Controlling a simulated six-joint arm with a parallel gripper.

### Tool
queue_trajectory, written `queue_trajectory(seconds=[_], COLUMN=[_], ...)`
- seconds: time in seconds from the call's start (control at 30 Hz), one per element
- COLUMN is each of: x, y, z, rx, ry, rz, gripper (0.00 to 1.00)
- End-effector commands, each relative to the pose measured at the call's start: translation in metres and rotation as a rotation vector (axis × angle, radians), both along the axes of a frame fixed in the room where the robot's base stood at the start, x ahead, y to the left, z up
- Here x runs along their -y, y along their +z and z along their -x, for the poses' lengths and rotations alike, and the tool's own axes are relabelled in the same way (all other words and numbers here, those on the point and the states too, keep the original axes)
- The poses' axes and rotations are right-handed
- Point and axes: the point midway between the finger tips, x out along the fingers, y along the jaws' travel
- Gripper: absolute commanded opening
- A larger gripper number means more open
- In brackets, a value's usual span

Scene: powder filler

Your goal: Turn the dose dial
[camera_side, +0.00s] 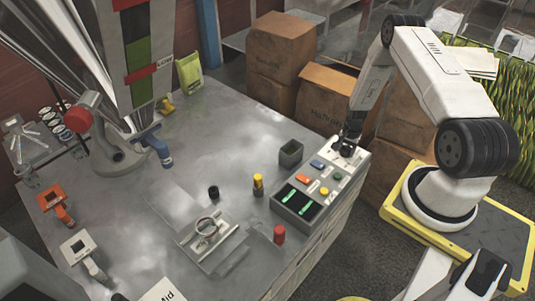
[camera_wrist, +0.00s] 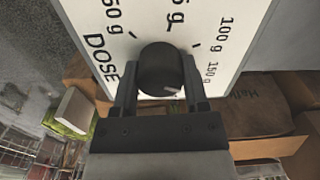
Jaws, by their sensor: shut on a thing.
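The dose dial (camera_wrist: 160,66) is a dark round knob on a white panel (camera_wrist: 218,55) in the wrist view. The panel carries the word DOSE and gram marks such as 100 g and 150 g. A small light mark shows on the dial's edge. My gripper (camera_wrist: 157,90) is shut on the dial, one finger on each side. In the side view my gripper (camera_side: 346,146) reaches down to the far right end of the control panel (camera_side: 322,187). The dial itself is too small and hidden to make out there.
Cardboard boxes (camera_side: 281,50) stand behind the table. The middle of the metal table (camera_side: 225,130) is clear.

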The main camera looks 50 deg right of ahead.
Motion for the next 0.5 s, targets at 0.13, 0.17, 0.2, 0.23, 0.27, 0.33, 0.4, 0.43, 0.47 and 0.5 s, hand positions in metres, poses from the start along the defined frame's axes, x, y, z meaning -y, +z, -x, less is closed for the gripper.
queue_trajectory(seconds=[0.13,0.17,0.2,0.23,0.27,0.33,0.4,0.43,0.47,0.5], x=[0.0001,0.0001,0.0001,0.0000,0.0000,0.0000,-0.0001,-0.0002,-0.0002,-0.0002], y=[0.0003,0.0003,0.0004,0.0003,0.0004,0.0004,0.0004,0.0004,0.0004,0.0004], z=[0.0002,0.0002,0.0002,0.0002,0.0002,0.0002,0.0002,0.0001,0.0001,0.0002], rx=[0.000,0.000,0.000,0.000,0.000,0.000,0.000,0.000,0.000,0.000], ry=[0.012,0.017,0.026,0.033,0.042,0.068,0.101,0.118,0.135,0.161], rz=[-0.001,-0.001,-0.001,-0.001,-0.001,-0.001,-0.002,-0.002,-0.002,-0.003], gripper=[0.00,0.00,0.00,0.00,0.00,0.00,0.00,0.00,0.00,0.00])
